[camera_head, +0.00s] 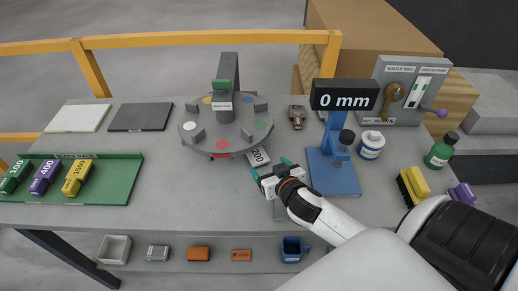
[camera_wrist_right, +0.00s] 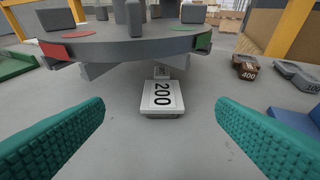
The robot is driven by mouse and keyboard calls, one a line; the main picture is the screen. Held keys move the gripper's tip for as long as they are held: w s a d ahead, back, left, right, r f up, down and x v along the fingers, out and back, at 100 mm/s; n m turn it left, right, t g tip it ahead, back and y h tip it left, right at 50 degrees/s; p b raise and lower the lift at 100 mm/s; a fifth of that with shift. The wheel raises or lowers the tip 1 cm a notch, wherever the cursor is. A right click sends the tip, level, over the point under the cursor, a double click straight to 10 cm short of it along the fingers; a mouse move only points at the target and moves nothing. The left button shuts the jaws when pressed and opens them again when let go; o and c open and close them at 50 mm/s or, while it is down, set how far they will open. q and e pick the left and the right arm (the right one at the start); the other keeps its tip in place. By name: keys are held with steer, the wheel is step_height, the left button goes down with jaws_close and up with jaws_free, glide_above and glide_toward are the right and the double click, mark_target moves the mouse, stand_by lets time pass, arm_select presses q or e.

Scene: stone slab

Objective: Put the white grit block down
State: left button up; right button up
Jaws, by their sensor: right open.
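The white grit block (camera_head: 258,157), labelled 200, lies flat on the grey stone slab just in front of the round turntable (camera_head: 187,128). It also shows in the right wrist view (camera_wrist_right: 162,98), centred beyond my fingers, with its far end close to the turntable's underside. My right gripper (camera_head: 271,167) is open, its teal fingers spread wide on the near side of the block. In the right wrist view a gap shows between the block and each finger, and nothing is held. My left gripper is not in view.
A blue stand with a "0 mm" display (camera_head: 344,96) stands right of my right gripper. A green tray (camera_head: 124,180) with labelled blocks lies at left. A white jar (camera_head: 371,146), green bottle (camera_head: 439,154) and yellow brush (camera_head: 412,186) are at right. The slab's left-centre is clear.

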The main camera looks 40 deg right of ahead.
mark_target(256, 153)
steer(key=p+x, duration=0.1)
steer(key=x, duration=0.5)
steer(key=shift+f+p+x, duration=0.2)
steer(key=shift+p+x, duration=0.1)
steer(key=shift+x, duration=1.2)
steer(key=shift+f+p+x, duration=0.15)
steer(key=shift+p+x, duration=0.1)
steer(key=shift+x, duration=1.25)
steer(key=shift+s+d, duration=0.1)
steer(key=shift+s, duration=0.1)
steer(key=c, duration=1.3)
steer(key=shift+o, duration=0.2)
steer(key=shift+r, duration=0.15)
